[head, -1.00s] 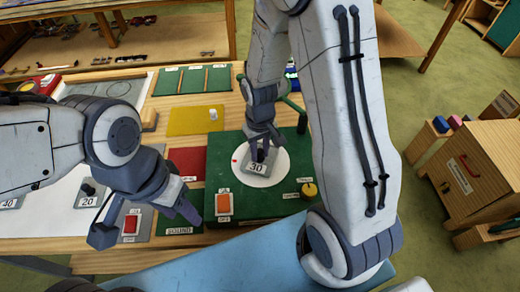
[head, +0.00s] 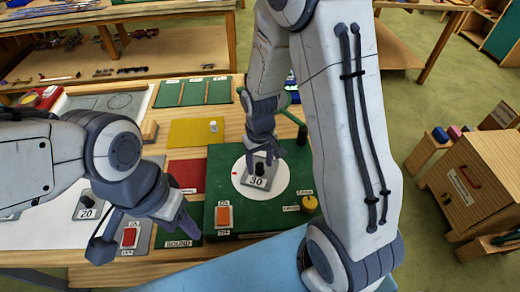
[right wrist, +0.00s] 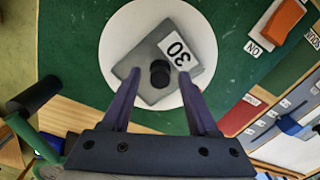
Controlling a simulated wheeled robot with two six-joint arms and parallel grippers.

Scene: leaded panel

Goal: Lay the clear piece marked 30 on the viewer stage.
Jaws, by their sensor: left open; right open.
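The piece marked 30 (head: 258,181) is a greyish plate with a black knob and a white number label. It lies on the round white viewer stage (head: 242,190) of the green viewer. In the right wrist view the piece (right wrist: 148,58) sits at an angle within the white disc (right wrist: 120,28). My right gripper (head: 261,160) is just above it, with its open fingers (right wrist: 160,80) on either side of the black knob, apart from it. My left gripper (head: 140,246) is open and empty over the front edge of the table, near the red switch (head: 129,236).
The green viewer box (head: 222,165) carries an orange switch (head: 223,216) and a yellow knob (head: 310,203). A piece marked 20 (head: 88,207) lies on the white sheet at left. Yellow (head: 192,132) and red (head: 187,172) mats lie behind and left of the viewer.

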